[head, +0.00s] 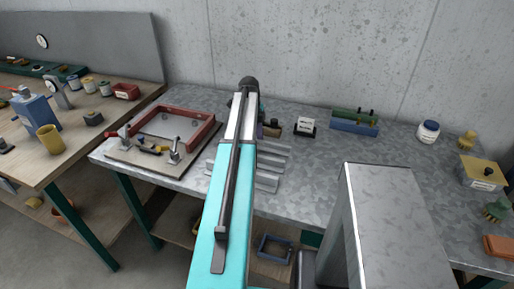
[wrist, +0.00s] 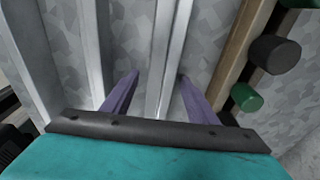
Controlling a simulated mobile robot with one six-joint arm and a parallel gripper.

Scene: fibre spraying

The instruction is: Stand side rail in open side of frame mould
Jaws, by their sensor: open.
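The frame mould (head: 187,116) is a red frame on a board at the left of the metal table. Its near side is open, with toggle clamps (head: 174,151) along that side. Several grey metal rails (head: 270,167) lie side by side on the table, partly hidden behind my arm; I cannot tell which is the side rail. In the wrist view my gripper (wrist: 160,75) is open, with two purple fingers. One grey rail (wrist: 169,45) runs between the fingers, not visibly gripped. Another rail (wrist: 92,45) lies left of them. My gripper is hidden in the head view.
A wooden strip (wrist: 232,50) and green and black knobs (wrist: 275,54) are close right of my fingers.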

